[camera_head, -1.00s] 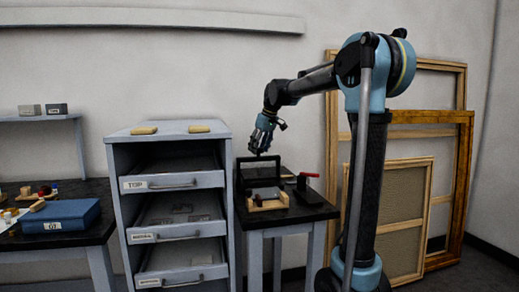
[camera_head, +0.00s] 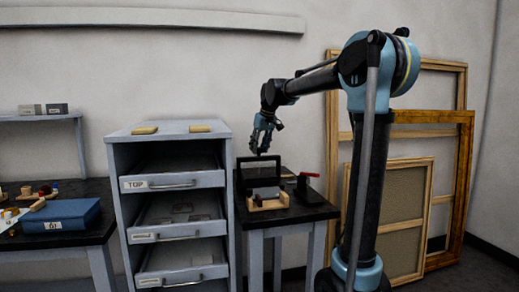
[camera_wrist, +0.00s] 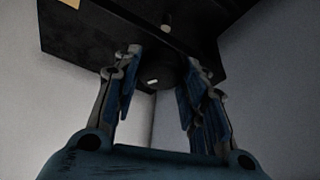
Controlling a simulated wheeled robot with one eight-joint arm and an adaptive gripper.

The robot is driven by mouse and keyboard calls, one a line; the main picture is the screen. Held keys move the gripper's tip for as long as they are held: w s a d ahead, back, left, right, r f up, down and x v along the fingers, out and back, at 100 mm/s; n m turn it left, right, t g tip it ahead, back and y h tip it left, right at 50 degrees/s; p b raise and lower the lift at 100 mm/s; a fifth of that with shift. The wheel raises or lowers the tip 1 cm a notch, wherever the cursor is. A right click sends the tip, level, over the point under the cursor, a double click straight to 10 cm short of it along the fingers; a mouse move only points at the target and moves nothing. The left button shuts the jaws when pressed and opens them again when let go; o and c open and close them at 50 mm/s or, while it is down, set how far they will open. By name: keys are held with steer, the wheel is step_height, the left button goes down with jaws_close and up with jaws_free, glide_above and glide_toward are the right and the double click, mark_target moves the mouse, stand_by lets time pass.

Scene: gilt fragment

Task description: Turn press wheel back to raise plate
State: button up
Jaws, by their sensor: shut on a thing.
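The press is a dark frame (camera_head: 240,176) on the small black-topped table, below my gripper. In the wrist view, a dark rounded part (camera_wrist: 158,72) with a small pale mark sits between my fingers; it looks like the press wheel, but its rim is too dark to make out. My gripper (camera_head: 262,150) points down at the top of the press and is shut on this part, with blue-padded fingers on both sides (camera_wrist: 157,88). A pale wooden holder (camera_head: 268,204) sits at the foot of the press. The plate's height is hard to tell.
A stand with a red handle (camera_head: 308,175) is right of the press on the table (camera_head: 310,213). A grey drawer cabinet (camera_head: 170,136) stands close on the left. Wooden frames (camera_head: 440,118) lean on the wall behind my arm.

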steer(key=o, duration=1.1)
steer(key=shift+c, duration=0.2)
steer(key=v, duration=1.2)
steer(key=shift+f, duration=0.1)
